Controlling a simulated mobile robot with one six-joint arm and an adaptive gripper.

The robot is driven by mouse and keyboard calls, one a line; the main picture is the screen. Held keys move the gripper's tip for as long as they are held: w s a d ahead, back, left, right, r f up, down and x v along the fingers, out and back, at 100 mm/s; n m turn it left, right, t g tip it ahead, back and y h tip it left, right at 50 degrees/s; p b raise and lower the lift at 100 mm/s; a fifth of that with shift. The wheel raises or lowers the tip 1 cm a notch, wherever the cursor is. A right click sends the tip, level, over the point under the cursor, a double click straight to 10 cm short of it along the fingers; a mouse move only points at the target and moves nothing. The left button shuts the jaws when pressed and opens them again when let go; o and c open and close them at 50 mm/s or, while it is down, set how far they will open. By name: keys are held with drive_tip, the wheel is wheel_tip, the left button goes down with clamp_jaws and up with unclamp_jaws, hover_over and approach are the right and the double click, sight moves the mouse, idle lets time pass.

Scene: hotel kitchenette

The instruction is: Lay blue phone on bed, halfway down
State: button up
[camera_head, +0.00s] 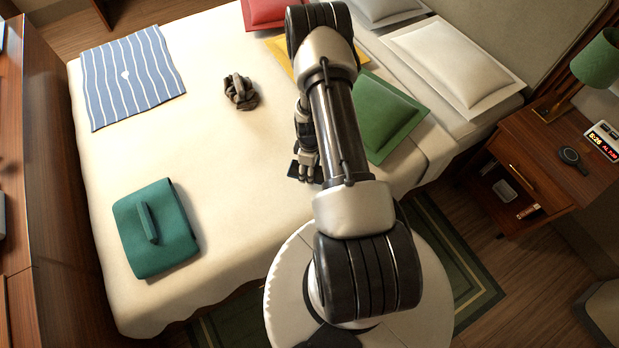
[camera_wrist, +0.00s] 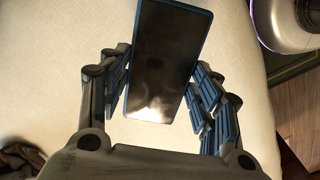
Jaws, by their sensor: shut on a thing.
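The phone (camera_wrist: 170,58) has a dark glossy screen and a blue edge. In the wrist view it lies between the finger pads of my gripper (camera_wrist: 163,84), which is shut on it, screen facing the camera. In the head view my gripper (camera_head: 306,172) is over the near-right part of the bed (camera_head: 240,160), left of the green pillow. Only a dark bit of the phone (camera_head: 293,170) shows there, the rest hidden by the fingers and arm. I cannot tell whether the phone touches the cream bedcover.
A brown crumpled item (camera_head: 240,93), a blue striped cloth (camera_head: 130,75) and a teal folded item (camera_head: 155,230) lie on the bed. A green pillow (camera_head: 385,115) is beside my arm. A nightstand (camera_head: 540,150) stands right. The bed's middle has free room.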

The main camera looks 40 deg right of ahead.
drive_tip(key=shift+f+b, duration=0.8)
drive_tip(key=shift+f, duration=2.05)
drive_tip(key=shift+f, duration=0.1)
drive_tip(key=o, duration=1.2)
